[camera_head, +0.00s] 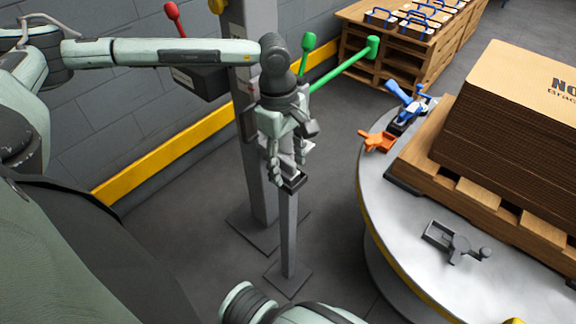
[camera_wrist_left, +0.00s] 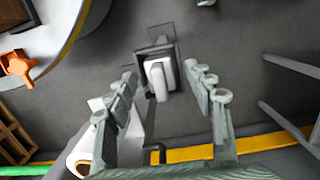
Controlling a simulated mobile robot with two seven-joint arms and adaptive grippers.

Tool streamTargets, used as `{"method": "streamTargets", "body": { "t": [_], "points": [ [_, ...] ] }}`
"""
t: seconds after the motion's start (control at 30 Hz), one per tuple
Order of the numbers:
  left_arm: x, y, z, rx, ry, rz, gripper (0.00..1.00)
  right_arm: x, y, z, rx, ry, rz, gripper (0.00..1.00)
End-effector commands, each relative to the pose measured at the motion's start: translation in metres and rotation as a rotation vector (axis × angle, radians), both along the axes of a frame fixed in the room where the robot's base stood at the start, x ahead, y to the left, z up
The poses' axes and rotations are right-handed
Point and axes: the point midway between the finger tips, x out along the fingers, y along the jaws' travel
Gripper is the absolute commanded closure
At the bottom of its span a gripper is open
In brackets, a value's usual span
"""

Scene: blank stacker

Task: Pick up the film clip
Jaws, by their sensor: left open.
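A light grey piece, which I take to be the film clip (camera_wrist_left: 158,80), sits in a dark holder (camera_wrist_left: 168,50) on top of a slim grey post (camera_head: 289,235). In the head view the dark holder (camera_head: 293,183) shows just at my left fingertips, and the piece is partly hidden by the fingers. My left gripper (camera_head: 287,172) points down over the post top. In the left wrist view its two fingers (camera_wrist_left: 160,73) are spread on either side of the light piece, with gaps showing on both sides. My right gripper is not in view.
A round table (camera_head: 385,205) stands to the right with a pallet and a brown stack (camera_head: 500,130). A grey tool (camera_head: 456,242), an orange part (camera_head: 377,141) and a blue tool (camera_head: 407,106) lie on it. A thick column (camera_head: 256,180) and green-knobbed bar (camera_head: 345,62) stand close behind.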

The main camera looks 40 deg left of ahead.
Motion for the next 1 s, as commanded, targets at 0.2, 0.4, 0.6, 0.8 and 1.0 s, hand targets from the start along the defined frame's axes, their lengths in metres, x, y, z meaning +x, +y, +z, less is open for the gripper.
{"method": "streamTargets", "body": {
  "t": [0.2,0.4,0.6,0.8,1.0],
  "points": [
    [0.0,0.0,0.0,0.0,0.0,0.0,0.7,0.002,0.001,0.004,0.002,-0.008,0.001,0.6],
    [0.0,0.0,0.001,0.0,0.0,0.0,0.95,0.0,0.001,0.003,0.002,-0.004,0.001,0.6],
    [0.0,0.0,0.001,-0.001,0.0,0.0,1.0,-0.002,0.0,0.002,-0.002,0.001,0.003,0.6],
    [0.0,0.0,0.004,-0.001,-0.001,0.0,1.0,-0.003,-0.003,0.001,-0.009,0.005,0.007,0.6],
    [0.001,0.0,0.025,-0.001,-0.004,-0.001,1.0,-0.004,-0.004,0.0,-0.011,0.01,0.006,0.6]
  ]
}}
